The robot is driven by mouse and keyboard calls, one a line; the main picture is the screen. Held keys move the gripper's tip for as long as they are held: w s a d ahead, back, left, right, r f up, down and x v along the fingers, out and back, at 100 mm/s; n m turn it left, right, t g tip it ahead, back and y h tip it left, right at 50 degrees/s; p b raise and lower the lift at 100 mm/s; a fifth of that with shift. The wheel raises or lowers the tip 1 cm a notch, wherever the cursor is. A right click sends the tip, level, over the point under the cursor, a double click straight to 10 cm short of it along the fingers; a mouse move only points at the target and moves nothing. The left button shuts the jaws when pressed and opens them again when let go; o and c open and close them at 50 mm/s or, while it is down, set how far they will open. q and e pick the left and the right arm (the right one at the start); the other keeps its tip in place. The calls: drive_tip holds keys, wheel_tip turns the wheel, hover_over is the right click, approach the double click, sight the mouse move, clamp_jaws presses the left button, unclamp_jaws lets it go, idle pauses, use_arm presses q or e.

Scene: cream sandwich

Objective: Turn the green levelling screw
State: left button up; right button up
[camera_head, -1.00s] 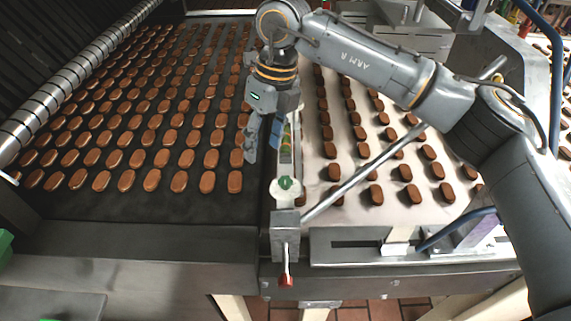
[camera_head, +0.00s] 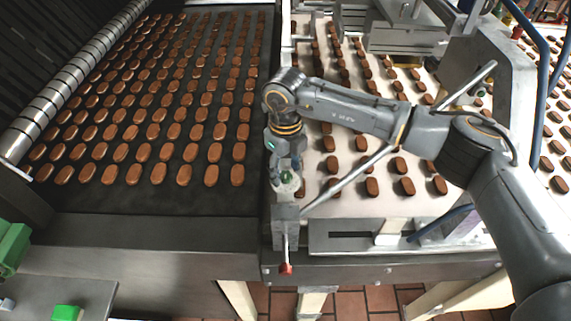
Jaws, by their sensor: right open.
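The green levelling screw (camera_head: 286,177) sits on a pale round base on top of a grey metal block, between the two conveyor belts. My right gripper (camera_head: 285,180) points down right over the screw, with its fingers apart around or beside it. The wrist and fingers hide most of the screw, and I cannot tell whether they touch it. My left gripper is not in view.
A dark belt (camera_head: 235,198) with rows of brown biscuits lies to the left, and a pale belt (camera_head: 335,205) with darker biscuits to the right. A slanted metal bar (camera_head: 345,182) runs close beside the gripper. A red-tipped lever (camera_head: 286,268) hangs below the block.

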drive_tip(key=shift+f, duration=0.35)
